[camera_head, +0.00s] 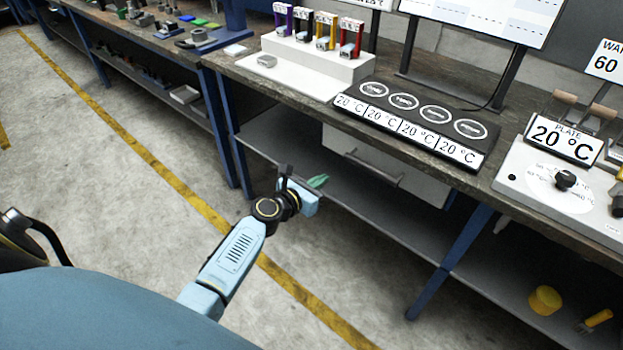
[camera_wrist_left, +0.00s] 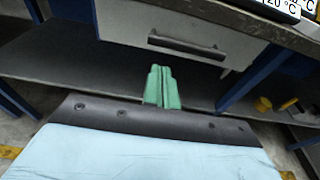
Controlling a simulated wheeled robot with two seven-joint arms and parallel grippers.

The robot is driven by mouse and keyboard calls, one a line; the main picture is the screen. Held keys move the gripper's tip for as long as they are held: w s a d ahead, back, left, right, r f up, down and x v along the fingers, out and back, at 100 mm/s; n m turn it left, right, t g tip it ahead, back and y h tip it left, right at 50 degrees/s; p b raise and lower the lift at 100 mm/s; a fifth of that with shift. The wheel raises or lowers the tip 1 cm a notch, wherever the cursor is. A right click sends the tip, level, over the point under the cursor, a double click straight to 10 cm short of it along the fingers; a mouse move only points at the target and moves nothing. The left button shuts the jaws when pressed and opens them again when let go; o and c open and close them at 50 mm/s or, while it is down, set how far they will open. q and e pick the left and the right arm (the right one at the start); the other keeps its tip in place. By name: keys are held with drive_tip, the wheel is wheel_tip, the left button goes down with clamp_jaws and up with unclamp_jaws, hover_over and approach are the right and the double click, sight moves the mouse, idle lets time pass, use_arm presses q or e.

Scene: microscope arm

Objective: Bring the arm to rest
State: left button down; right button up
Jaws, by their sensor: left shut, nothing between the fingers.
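My left gripper (camera_head: 318,181) is in front of the workbench, below the level of its top and near the lower shelf. Its green fingers are shut with nothing between them. They also show in the left wrist view (camera_wrist_left: 162,87), pointing toward the bench's drawer (camera_wrist_left: 170,42). My left arm (camera_head: 237,256) reaches out over the floor from the lower part of the head view. It touches nothing that I can see. My right gripper is not in view.
On the workbench top (camera_head: 305,113) are a white rack (camera_head: 318,61) with coloured tubes, a black plate (camera_head: 415,120) with several round spots, and a white hot plate (camera_head: 560,189). A yellow container (camera_head: 545,299) is on the lower shelf. Open floor (camera_head: 110,190) lies left.

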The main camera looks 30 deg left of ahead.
use_arm(q)
drive_tip(key=s+d+f+m+g+y, duration=0.15)
drive_tip(key=s+f+m+g, duration=0.25)
drive_tip(key=s+f+m, duration=0.7)
drive_tip(key=s+d+f+m+g, duration=0.3)
drive_tip(key=s+f+m+g, duration=0.3)
drive_tip(key=s+f, duration=0.85)
drive_tip(key=s+f+m+g, duration=0.1)
drive_tip(key=s+f+m, duration=0.3)
drive_tip(key=s+m, duration=0.2)
drive_tip(key=s+f+m+g+y, duration=0.1)
drive_tip(key=s+f+m+g, duration=0.1)
drive_tip(key=s+f+m, duration=0.2)
drive_tip(key=s+f+m+g, duration=0.1)
drive_tip(key=s+f+m, duration=0.2)
drive_tip(key=s+m, duration=0.6)
drive_tip(key=s, duration=0.7)
drive_tip(key=shift+s+f+g, duration=0.15)
drive_tip(key=shift+f+g, duration=0.15)
drive_tip(key=shift+f, duration=0.1)
